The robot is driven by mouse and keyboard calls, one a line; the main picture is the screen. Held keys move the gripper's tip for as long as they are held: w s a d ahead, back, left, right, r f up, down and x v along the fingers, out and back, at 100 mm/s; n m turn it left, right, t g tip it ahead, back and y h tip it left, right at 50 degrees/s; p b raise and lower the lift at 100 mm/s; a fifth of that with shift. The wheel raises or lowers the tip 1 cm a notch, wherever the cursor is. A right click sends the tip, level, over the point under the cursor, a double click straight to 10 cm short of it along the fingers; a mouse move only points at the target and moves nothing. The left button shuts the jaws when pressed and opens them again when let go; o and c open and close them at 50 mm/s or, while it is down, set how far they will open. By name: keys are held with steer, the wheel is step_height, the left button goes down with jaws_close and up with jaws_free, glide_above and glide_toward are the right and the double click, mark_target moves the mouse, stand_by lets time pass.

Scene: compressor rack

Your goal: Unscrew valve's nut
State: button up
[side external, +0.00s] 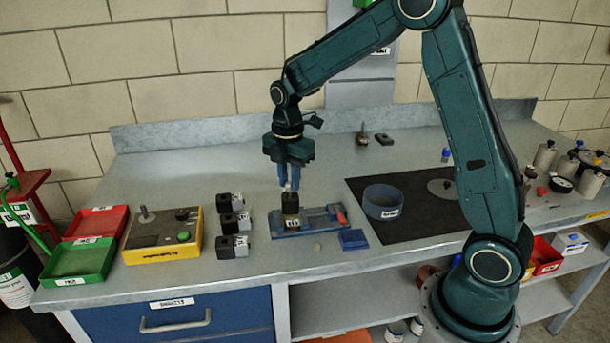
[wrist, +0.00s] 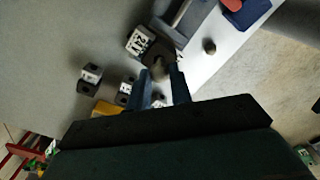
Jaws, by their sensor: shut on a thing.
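The valve, a dark block (side external: 290,203) with a white label (wrist: 137,40), stands upright on a blue fixture (side external: 318,222) in the middle of the bench. A small greyish-brown nut (wrist: 158,70) sits on its top. My gripper (side external: 289,188) points down from above the valve. In the wrist view its two blue fingers (wrist: 161,76) are on either side of the nut and shut on it. The fingers and the dim light hide the nut's thread.
Several dark valve blocks (side external: 234,246) stand to the left. Further left are a yellow box (side external: 162,256), a green tray (side external: 62,262) and a red tray (side external: 75,225). A blue block (side external: 353,239) and blue ring container (side external: 383,203) are to the right. A small round piece (side external: 317,246) lies in front.

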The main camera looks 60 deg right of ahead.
steer(key=shift+r, duration=1.65)
